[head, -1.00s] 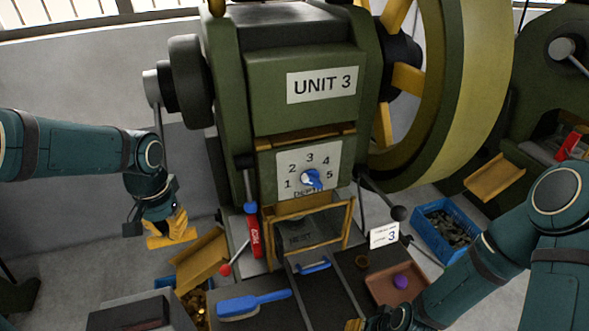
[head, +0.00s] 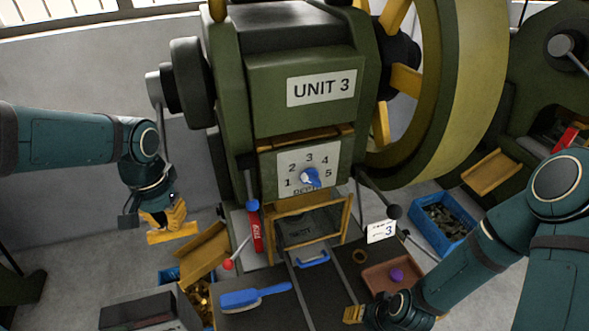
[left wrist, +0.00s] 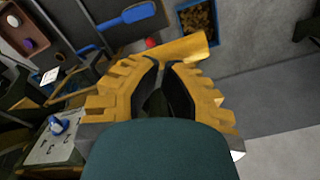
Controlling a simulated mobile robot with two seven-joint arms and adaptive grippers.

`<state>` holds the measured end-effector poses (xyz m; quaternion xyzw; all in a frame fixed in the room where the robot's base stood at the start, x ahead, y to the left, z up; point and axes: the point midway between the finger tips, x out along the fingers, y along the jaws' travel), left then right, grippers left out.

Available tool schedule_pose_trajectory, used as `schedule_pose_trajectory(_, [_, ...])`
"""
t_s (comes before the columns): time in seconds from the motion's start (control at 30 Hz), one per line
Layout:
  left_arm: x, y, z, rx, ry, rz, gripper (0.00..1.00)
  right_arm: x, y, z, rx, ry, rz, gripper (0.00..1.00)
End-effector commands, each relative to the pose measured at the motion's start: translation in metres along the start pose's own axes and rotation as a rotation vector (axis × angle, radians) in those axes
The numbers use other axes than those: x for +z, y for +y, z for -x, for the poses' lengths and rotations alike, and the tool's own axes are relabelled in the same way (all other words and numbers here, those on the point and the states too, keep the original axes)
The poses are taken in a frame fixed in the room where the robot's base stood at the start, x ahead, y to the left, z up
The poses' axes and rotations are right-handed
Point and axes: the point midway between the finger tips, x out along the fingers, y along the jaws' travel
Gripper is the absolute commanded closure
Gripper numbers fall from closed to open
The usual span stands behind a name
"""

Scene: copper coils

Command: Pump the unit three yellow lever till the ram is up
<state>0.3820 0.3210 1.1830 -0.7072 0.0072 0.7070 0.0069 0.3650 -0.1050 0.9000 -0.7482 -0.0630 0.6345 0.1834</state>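The green press (head: 345,55) labelled UNIT 3 stands in the middle of the head view. My left gripper (head: 168,226) hangs to its left, clear of the body, with yellow ridged fingers. A yellow bar-shaped piece (head: 172,237) shows at its tips; I cannot tell whether it is a finger or a lever. In the left wrist view the finger pads (left wrist: 163,75) nearly meet, with a narrow dark gap. My right gripper (head: 356,314) is low at the front, by the bench, its opening unclear. The ram is hard to make out behind the yellow guard frame (head: 347,220).
A yellow chute (head: 207,249) and a copper-filled bin (head: 198,296) lie below my left gripper. A red-ball lever (head: 228,265) stands nearby. A blue brush (head: 254,298) and brown tray (head: 376,279) rest on the bench. A black-ball lever (head: 395,212) projects at right.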

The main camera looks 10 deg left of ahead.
Motion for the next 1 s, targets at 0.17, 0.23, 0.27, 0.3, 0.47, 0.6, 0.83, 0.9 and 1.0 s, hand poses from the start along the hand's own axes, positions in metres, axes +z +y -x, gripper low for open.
schedule_pose_trajectory(0.17, [0.000, -0.001, -0.011, 0.000, 0.000, 0.000, 1.00, 0.001, 0.003, -0.008, 0.000, 0.000, 0.000, 0.53])
schedule_pose_trajectory(0.23, [-0.001, -0.001, -0.014, 0.000, 0.000, 0.000, 1.00, 0.002, 0.004, -0.010, 0.000, 0.000, 0.000, 0.53])
schedule_pose_trajectory(0.27, [-0.001, -0.001, -0.014, 0.000, 0.000, 0.000, 1.00, 0.002, 0.004, -0.010, 0.000, 0.000, 0.000, 0.53])
schedule_pose_trajectory(0.3, [-0.001, -0.001, -0.014, 0.000, 0.000, 0.000, 1.00, 0.001, 0.004, -0.010, 0.000, 0.000, 0.000, 0.53])
schedule_pose_trajectory(0.47, [-0.001, -0.001, -0.013, 0.000, 0.000, 0.000, 1.00, 0.001, 0.003, -0.009, 0.000, 0.000, 0.000, 0.53])
schedule_pose_trajectory(0.6, [-0.002, -0.002, -0.017, 0.000, 0.000, 0.000, 1.00, 0.002, 0.004, -0.012, 0.000, 0.000, 0.000, 0.53])
schedule_pose_trajectory(0.83, [-0.009, -0.006, -0.039, 0.000, -0.003, 0.001, 1.00, 0.004, 0.010, -0.026, 0.000, 0.000, 0.000, 0.53])
schedule_pose_trajectory(0.9, [-0.012, -0.008, -0.046, 0.000, -0.002, 0.001, 1.00, 0.004, 0.012, -0.031, 0.000, 0.000, 0.000, 0.53])
schedule_pose_trajectory(1.0, [-0.017, -0.010, -0.056, 0.000, -0.001, 0.001, 1.00, 0.005, 0.014, -0.037, 0.000, 0.000, 0.000, 0.53])
